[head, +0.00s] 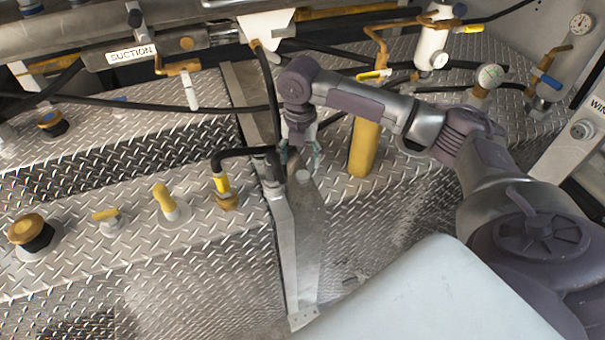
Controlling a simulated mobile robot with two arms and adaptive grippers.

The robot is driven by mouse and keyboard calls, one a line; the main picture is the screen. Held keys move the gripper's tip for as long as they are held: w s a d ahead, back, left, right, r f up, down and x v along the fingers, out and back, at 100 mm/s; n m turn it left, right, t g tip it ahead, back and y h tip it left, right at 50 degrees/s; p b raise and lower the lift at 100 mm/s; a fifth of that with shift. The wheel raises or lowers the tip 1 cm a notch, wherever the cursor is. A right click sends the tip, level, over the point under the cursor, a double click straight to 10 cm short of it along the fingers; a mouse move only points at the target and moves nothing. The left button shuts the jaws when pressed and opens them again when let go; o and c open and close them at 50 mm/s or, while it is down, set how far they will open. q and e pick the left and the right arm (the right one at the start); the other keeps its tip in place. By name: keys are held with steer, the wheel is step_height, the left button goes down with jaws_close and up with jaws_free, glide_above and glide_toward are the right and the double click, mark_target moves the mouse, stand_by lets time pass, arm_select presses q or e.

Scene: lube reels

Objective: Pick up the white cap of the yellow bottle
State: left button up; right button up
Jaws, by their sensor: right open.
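A yellow bottle-like cylinder (364,150) stands upright on the diamond-plate deck, right of centre. My arm crosses in front of its upper end, so I cannot make out a white cap on it. My right gripper (300,157) points down to the left of the cylinder, apart from it. Its fingers are open, with nothing seen between them. A small pale round piece (303,176) shows just below the fingertips, at the upper end of a metal strip; I cannot tell whether it is a cap. My left gripper is not in view.
A black hose with a yellow-banded fitting (222,186) lies close left of the gripper. Yellow valve handles (164,197) and a black-and-yellow cap (31,232) stand on the left deck. Pipes marked SUCTION (132,54), hoses and gauges (490,76) crowd the back.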

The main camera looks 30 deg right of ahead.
mark_target(302, 177)
step_height(302, 177, down, 3)
steer(key=shift+d+f+p, duration=0.1)
steer(key=shift+d+p, duration=0.05)
steer(key=shift+p, duration=0.15)
steer(key=f, duration=0.3)
steer(key=shift+w+d+f+p, duration=0.15)
steer(key=shift+d+f+p, duration=0.1)
steer(key=shift+p, duration=0.05)
steer(key=shift+f, duration=0.15)
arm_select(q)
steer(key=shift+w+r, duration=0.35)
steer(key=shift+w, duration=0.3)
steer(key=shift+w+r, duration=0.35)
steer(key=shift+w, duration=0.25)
arm_select(e)
steer(key=c, duration=0.9)
